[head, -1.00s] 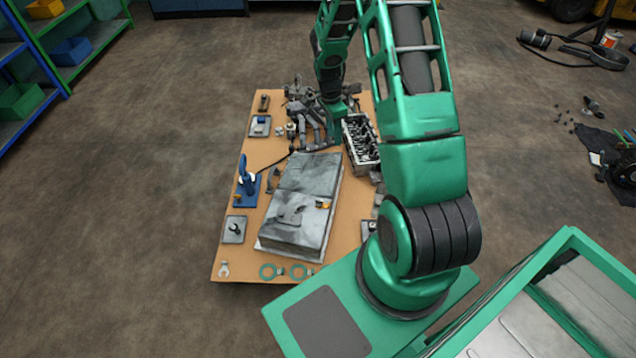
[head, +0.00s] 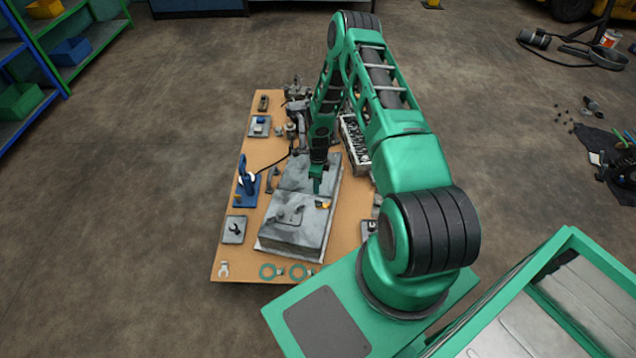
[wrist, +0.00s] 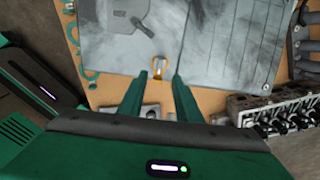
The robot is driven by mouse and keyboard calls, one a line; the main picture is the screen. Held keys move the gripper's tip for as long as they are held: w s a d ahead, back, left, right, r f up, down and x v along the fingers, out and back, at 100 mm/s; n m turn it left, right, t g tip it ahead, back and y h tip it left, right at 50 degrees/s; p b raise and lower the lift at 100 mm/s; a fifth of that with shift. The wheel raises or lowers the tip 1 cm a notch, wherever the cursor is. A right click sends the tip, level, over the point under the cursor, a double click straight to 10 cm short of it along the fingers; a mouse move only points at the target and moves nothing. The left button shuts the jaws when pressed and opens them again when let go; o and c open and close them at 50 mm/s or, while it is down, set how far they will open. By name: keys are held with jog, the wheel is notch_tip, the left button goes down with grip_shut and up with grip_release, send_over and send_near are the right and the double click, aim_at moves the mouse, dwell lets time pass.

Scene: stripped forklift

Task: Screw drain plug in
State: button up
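The grey metal pan (head: 292,232) lies on the wooden table top. A small orange-brass piece, which looks like the drain plug (head: 323,204), is at the step near the pan's right side; I cannot tell whether it is seated in a hole. In the wrist view the plug (wrist: 158,66) shows just beyond my fingertips, roughly in line with the gap between them. My gripper (head: 316,188) points down above the pan, close to the plug. The wrist view shows my gripper (wrist: 160,77) open, with its two green fingers apart and nothing between them.
The cylinder head (head: 354,140) stands right of the pan. A blue tool stand (head: 246,187) and a small grey tray (head: 234,229) are at the left. Two green rings (head: 283,271) lie at the near edge. Several metal parts crowd the far end.

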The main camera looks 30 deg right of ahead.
aim_at(318, 200)
notch_tip(318, 200, down, 10)
jog(key=shift+r, duration=0.1)
dwell(0.4)
jog(key=shift+c, duration=0.7)
grip_shut()
